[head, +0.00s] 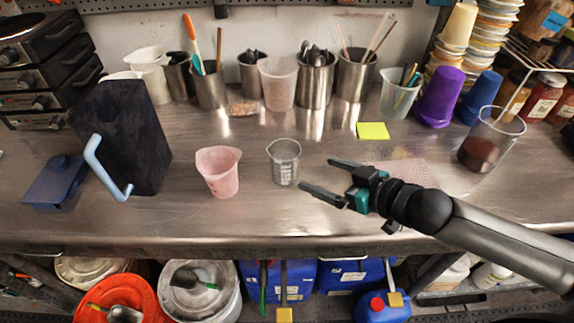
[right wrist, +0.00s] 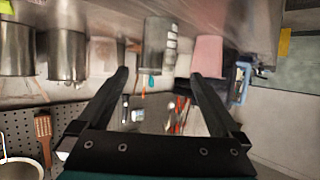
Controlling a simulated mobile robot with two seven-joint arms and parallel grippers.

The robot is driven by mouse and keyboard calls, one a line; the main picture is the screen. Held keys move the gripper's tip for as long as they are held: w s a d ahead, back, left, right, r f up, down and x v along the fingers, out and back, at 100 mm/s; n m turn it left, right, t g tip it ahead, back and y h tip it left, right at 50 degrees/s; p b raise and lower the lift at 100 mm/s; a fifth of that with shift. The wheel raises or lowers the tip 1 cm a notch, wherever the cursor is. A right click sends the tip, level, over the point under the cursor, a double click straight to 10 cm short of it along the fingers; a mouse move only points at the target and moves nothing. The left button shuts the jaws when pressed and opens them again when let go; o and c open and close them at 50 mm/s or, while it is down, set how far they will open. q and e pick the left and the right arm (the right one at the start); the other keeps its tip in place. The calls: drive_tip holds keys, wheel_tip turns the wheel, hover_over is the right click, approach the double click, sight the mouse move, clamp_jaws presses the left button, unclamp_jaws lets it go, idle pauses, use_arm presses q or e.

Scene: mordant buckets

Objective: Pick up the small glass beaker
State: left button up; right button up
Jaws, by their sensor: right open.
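The small glass beaker (head: 285,164) stands upright on the steel bench near its middle, clear with markings. My right gripper (head: 315,175) is just right of it, fingers spread and pointing left toward it. The gripper is empty and apart from the beaker. In the right wrist view the beaker (right wrist: 157,45) shows beyond and between the open fingers (right wrist: 159,76). My left gripper is not in view.
A pink beaker (head: 219,172) stands left of the glass beaker. A dark block with a blue handle (head: 120,135) stands farther left. Metal cups (head: 316,82) line the back. A tall glass with dark liquid (head: 490,140) stands right. Bench in front is clear.

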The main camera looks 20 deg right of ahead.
sight(296, 166)
drive_tip(key=b+x, duration=0.1)
drive_tip(key=x, duration=0.7)
drive_tip(key=shift+d+b, duration=0.1)
drive_tip(key=shift+b, duration=0.3)
drive_tip(key=shift+f+b+x, duration=0.15)
drive_tip(key=shift+b+x, duration=0.15)
drive_tip(key=shift+x, duration=0.8)
drive_tip(key=shift+f+b+x, duration=0.2)
drive_tip(key=shift+b+x, duration=0.1)
drive_tip(key=shift+x, duration=0.8)
drive_tip(key=shift+w+f, duration=0.2)
drive_tip(key=shift+w, duration=0.2)
drive_tip(key=c, duration=1.5)
drive_tip(key=shift+r, duration=0.1)
drive_tip(key=shift+r, duration=0.1)
